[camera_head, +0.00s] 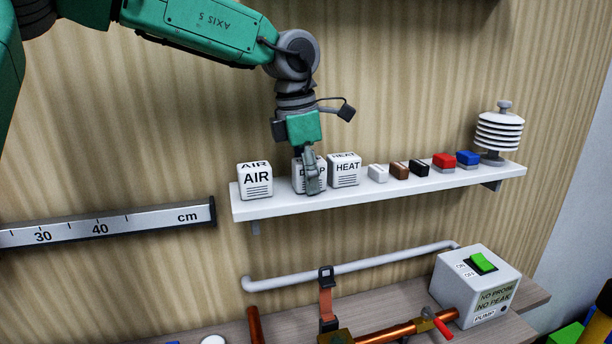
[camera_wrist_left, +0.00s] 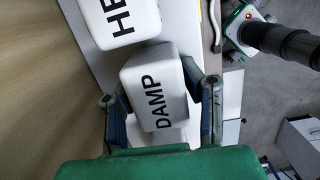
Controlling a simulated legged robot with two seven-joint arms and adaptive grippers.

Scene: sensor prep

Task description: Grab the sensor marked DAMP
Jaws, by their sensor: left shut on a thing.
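The white sensor marked DAMP (camera_head: 299,178) stands on the white wall shelf (camera_head: 400,189), partly hidden behind my left gripper (camera_head: 312,184). In the left wrist view the DAMP sensor (camera_wrist_left: 156,95) sits between the two fingers of my left gripper (camera_wrist_left: 165,110), one finger on each side. My left gripper is shut on it. The sensor marked AIR (camera_head: 256,180) stands to its left with a gap. The sensor marked HEAT (camera_head: 346,171) stands close on its right, and it also shows in the left wrist view (camera_wrist_left: 118,20). My right gripper is not in view.
Further right on the shelf are several small blocks, white (camera_head: 377,173), brown (camera_head: 399,170), black (camera_head: 419,167), red (camera_head: 443,160) and blue (camera_head: 467,158), and a white louvred shield (camera_head: 499,133). Below are a ruler (camera_head: 110,224), a grey pipe (camera_head: 350,267) and a pump box (camera_head: 476,285).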

